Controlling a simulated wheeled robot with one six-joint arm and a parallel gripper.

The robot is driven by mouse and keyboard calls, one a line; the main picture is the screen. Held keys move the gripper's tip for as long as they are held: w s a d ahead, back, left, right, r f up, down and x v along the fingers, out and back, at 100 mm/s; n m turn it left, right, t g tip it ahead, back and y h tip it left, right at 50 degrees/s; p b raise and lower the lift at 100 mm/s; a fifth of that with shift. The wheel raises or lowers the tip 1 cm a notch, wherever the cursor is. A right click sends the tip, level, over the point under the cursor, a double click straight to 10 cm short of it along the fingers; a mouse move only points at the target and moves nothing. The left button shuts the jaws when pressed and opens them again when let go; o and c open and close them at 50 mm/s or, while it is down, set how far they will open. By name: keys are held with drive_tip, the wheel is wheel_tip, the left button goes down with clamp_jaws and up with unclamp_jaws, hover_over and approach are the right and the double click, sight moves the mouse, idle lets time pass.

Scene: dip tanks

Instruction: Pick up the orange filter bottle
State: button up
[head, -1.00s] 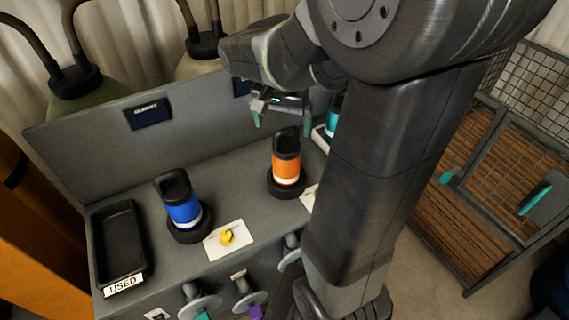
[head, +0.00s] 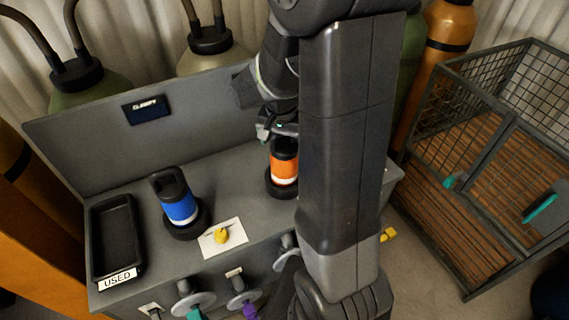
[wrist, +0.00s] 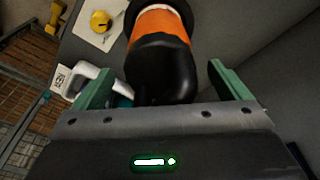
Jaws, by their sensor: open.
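The orange filter bottle (head: 284,162) stands upright in a round black base on the grey bench, partly behind my arm in the head view. It has an orange body, a white band and a black handled top. In the wrist view the orange bottle (wrist: 160,28) shows with its black top between the two green fingers. My gripper (wrist: 158,85) is open, with a finger on each side of the black top and a gap visible on the right. In the head view my gripper (head: 278,130) is at the bottle's top, its fingers mostly hidden.
A blue bottle (head: 180,203) stands in a black base to the left. A black tray (head: 94,240) labelled USED is at the far left. A white card with a yellow piece (head: 221,236) lies in front. A grey back panel (head: 190,118) rises behind. A wire cage (head: 440,90) stands right.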

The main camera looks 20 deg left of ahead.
drive_tip(key=shift+c, duration=0.3)
drive_tip(key=c, duration=1.9)
drive_tip(key=shift+r, duration=0.1)
